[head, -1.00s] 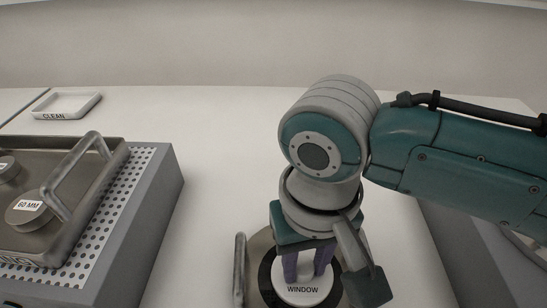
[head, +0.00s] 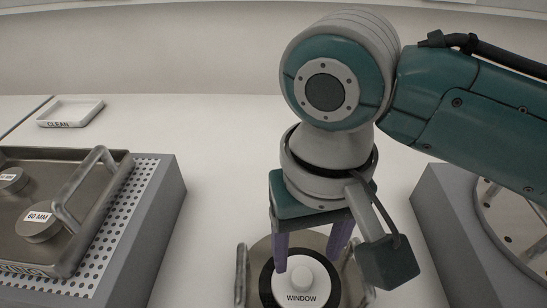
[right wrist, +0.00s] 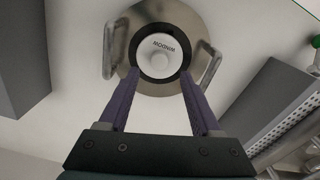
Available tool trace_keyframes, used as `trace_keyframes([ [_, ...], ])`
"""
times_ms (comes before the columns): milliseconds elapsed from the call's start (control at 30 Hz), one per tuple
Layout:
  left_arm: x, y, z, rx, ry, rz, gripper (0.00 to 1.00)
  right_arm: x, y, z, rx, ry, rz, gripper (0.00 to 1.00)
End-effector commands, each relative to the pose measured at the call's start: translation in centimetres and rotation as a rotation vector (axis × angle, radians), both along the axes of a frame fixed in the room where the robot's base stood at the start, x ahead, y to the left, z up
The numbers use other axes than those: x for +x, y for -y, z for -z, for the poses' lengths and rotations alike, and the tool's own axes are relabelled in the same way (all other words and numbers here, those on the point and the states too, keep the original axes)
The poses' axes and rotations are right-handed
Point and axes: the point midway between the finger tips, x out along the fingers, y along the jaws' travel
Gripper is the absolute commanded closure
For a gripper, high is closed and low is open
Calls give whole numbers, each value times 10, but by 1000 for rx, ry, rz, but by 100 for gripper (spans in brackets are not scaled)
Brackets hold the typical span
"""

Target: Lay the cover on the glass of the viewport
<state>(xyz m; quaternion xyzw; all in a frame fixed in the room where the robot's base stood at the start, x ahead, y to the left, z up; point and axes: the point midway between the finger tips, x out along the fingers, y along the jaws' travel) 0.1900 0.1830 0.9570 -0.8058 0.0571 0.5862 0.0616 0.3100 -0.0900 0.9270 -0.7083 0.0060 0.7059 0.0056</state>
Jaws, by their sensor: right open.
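The cover, a white disc marked WINDOW with a round knob (head: 300,288), lies inside the black ring of the viewport, a round metal flange with two handles (head: 262,250). The glass under it is hidden. The right wrist view shows the cover (right wrist: 156,50) roughly centred in the ring and the flange (right wrist: 187,20) around it. My right gripper (head: 309,262) is open and empty above the cover. Its purple fingers (right wrist: 160,76) are spread wide, one to each side of the knob and apart from it. My left gripper is not in view.
A metal tray (head: 118,172) with a handle and round pieces, one marked 60 MM (head: 38,226), stands on a perforated grey block (head: 150,215) at left. A white CLEAN tray (head: 72,113) lies behind. Another grey block (head: 440,225) stands at right.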

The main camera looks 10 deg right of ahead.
Motion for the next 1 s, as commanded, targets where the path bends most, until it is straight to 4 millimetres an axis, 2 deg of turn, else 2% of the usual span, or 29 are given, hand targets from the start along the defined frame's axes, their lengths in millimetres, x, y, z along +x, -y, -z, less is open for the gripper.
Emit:
trace_keyframes([
  [33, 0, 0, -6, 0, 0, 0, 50, 1, -1, -15, 2, 4, 0, 35],
  [100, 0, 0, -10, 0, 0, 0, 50, 1, 0, -29, 2, 3, 0, 35],
  [300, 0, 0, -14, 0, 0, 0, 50, 0, 0, -52, 1, 0, 1, 35],
  [567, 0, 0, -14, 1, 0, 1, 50, -7, -6, -52, 31, 2, -23, 35],
  [700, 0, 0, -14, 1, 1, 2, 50, -31, -23, -43, 148, 44, -104, 35],
  [767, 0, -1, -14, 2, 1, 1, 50, -42, -25, -40, 199, 86, -133, 35],
  [867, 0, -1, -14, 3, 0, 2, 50, -60, -13, -38, 236, 171, -154, 35],
  [1000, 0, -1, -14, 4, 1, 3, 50, -85, 28, -37, 171, 265, -159, 35],
])
